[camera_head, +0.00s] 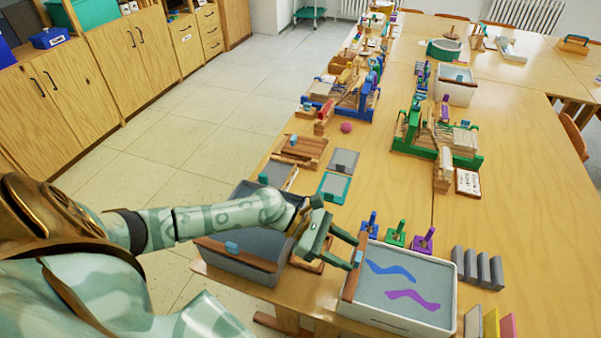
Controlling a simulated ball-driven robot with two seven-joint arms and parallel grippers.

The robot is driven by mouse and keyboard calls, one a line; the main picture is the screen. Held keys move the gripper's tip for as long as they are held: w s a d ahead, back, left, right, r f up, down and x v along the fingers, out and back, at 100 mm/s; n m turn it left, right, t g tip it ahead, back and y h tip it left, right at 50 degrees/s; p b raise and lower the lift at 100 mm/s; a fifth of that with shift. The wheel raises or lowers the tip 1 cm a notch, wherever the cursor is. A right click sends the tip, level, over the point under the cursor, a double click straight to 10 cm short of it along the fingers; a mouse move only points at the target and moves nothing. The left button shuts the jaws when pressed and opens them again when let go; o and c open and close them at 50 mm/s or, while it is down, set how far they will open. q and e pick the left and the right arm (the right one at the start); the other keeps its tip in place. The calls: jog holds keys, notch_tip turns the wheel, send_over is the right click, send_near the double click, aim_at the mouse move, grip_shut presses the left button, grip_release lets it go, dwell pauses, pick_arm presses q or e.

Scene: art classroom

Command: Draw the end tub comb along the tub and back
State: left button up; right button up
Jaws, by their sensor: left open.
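A white tub (410,287) with grey liquid stands at the near end of the table, with a blue and a purple wavy streak on its surface. A brown wooden comb (350,287) lies along its left end. A second grey tub (243,268) to the left has a brown comb (262,262) with a light blue grip across its near side. My left gripper (354,250) is open, with its fingers pointing right at the far left corner of the white tub, close to its comb. Whether they touch the comb's grip I cannot tell. My right gripper is not in view.
Blue, green and purple pegged stands (396,236) are behind the white tub. Grey upright blocks (477,268) stand to its right. A teal-framed panel (334,187) lies behind my gripper. Looms (437,138) stand farther back; the table's right part is clear.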

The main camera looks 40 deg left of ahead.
pick_arm(q)
jog(key=v, duration=1.3)
jog(key=shift+a+p, duration=0.15)
jog(key=shift+p, duration=0.15)
